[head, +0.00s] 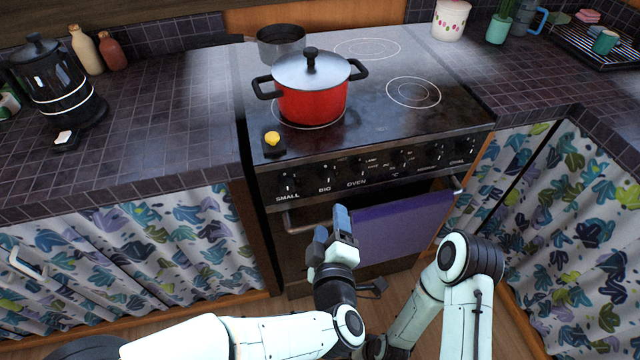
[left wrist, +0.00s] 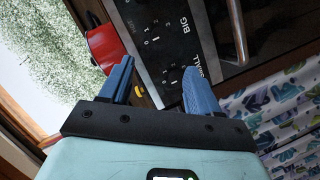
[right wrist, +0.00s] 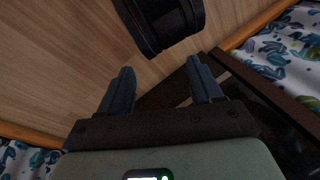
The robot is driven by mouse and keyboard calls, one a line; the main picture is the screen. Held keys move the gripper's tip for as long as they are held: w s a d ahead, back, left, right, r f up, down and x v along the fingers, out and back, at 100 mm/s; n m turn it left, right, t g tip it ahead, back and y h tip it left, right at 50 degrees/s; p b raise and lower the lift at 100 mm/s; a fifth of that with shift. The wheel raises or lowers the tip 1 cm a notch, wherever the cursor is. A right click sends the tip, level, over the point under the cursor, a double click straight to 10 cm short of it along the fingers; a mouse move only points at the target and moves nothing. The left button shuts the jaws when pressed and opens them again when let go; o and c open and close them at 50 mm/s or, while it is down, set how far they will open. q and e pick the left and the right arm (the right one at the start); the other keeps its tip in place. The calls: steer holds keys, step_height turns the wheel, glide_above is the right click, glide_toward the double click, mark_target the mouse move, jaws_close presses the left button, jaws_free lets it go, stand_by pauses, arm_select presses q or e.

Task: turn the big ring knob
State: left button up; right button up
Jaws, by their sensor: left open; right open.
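The big ring knob (head: 325,173) is a dark round knob above the word BIG on the black front panel of the stove (head: 390,165). The small ring knob (head: 288,183) is left of it. In the left wrist view the BIG knob (left wrist: 152,31) shows beyond my fingers. My left gripper (head: 332,226) is open and empty, in front of the stove and lower in the picture than the big knob, apart from it. Its blue fingers also show in the left wrist view (left wrist: 158,67). My right gripper (right wrist: 160,68) is open and empty over the wooden floor.
A red pot (head: 312,104) with a lid and a grey saucepan (head: 281,42) stand on the hob. A yellow-topped timer-like thing (head: 272,140) sits at its front left. A purple towel (head: 400,226) hangs on the oven front. Curtained counters flank the stove.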

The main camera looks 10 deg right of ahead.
mark_target(328, 182)
arm_select(q)
steer(key=b+x, duration=0.1)
steer(key=x, duration=1.2)
steer(key=shift+b, duration=0.4)
arm_select(e)
steer(key=w, duration=0.1)
steer(key=w+d+f, duration=0.1)
steer(key=w+f+t, duration=0.1)
steer(key=shift+d, duration=0.25)
